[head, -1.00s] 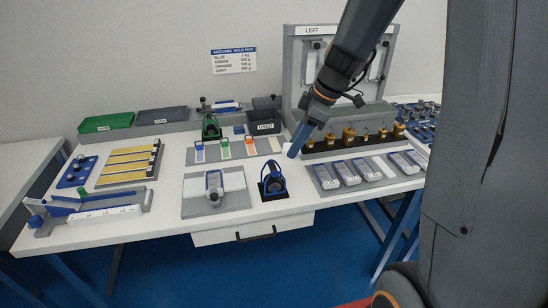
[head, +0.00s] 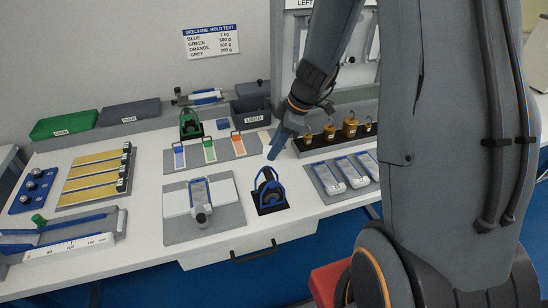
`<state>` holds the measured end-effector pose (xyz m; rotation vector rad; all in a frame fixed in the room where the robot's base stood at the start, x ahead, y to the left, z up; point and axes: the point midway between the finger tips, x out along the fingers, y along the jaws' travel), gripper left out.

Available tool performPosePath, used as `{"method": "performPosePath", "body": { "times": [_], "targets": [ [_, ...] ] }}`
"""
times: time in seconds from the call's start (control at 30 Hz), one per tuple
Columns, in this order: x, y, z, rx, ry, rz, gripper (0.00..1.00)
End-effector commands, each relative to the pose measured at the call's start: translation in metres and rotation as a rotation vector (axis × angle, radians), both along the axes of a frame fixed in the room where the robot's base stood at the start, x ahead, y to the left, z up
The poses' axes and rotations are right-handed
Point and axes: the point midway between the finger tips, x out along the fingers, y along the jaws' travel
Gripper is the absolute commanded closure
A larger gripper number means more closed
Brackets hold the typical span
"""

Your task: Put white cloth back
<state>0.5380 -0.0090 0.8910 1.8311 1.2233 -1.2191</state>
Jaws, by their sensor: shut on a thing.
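My gripper (head: 275,149), with blue fingers, points down over the bench to the right of the row of colored cards. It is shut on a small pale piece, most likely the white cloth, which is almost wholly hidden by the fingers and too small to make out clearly. A flat white piece (head: 178,203) lies on the grey plate (head: 230,222) at the front middle, partly under a blue and grey clamp (head: 200,198); I cannot tell whether it is cloth.
A blue-framed stand (head: 268,190) is just in front of my gripper. Brass weights (head: 350,127) stand in a row to the right, with grey-blue devices (head: 345,173) before them. A dark USED bin (head: 250,110) is behind. A drawer (head: 230,250) is under the front edge.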

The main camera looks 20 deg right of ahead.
Motion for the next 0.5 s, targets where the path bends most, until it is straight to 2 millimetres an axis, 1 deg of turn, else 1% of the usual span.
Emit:
{"method": "performPosePath", "body": {
  "times": [0.17, 0.4, 0.5],
  "targets": [
    [0.000, 0.000, -0.012, 0.000, 0.000, 0.001, 0.89],
    [-0.001, 0.000, -0.042, 0.001, 0.003, 0.000, 0.89],
    [0.000, 0.000, -0.048, 0.001, 0.000, 0.000, 0.89]
  ]
}}
